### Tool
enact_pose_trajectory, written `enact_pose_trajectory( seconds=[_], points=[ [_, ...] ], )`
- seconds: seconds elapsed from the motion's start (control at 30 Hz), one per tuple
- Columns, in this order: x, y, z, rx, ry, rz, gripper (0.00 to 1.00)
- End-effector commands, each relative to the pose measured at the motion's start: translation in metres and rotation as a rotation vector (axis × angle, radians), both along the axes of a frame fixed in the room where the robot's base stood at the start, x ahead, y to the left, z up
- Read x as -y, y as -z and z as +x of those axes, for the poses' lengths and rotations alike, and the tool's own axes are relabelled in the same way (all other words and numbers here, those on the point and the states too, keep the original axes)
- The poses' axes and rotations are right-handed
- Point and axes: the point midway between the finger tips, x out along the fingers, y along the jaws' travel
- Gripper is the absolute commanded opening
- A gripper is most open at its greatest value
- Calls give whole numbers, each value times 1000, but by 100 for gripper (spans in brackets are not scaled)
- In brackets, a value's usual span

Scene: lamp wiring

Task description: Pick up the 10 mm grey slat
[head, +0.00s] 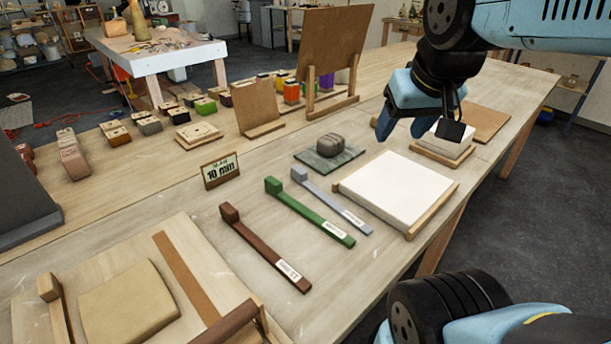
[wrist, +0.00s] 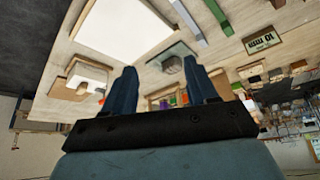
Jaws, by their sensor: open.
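The grey slat (head: 335,203) lies on the workbench with a small block at its far end and a white label near its near end. It is rightmost of three slats, beside a green slat (head: 310,220) and a brown slat (head: 265,250). A sign reading "10 mm" (head: 221,171) stands behind them. My gripper (head: 402,127) is open and empty, above the bench, right of and farther back than the grey slat. In the wrist view, part of the grey slat (wrist: 187,18) shows at the top, beyond the open fingers (wrist: 160,85).
A white panel in a wooden frame (head: 395,187) lies right of the grey slat. A grey stone-like block (head: 334,145) sits on a dark tile behind it. A tan pad (head: 130,300) lies front left. An upright brown board (head: 330,45) stands behind.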

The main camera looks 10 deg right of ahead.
Motion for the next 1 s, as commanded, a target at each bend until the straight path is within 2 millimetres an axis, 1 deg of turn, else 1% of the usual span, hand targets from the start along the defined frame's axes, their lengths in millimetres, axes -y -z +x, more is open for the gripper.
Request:
enact_pose_trajectory(
  seconds=[0.17, 0.27, 0.47, 0.63, 0.77, 0.9, 1.0],
  points=[
    [-11, 1, 32, -64, -55, -17, 57],
    [-19, 3, 55, -105, -101, -30, 57],
    [-38, 15, 102, -188, -190, -55, 57],
    [-56, 32, 140, -257, -267, -74, 57],
    [-73, 49, 169, -310, -326, -89, 57],
    [-92, 72, 198, -366, -389, -102, 57],
    [-104, 89, 216, -401, -428, -111, 57]
  ],
)
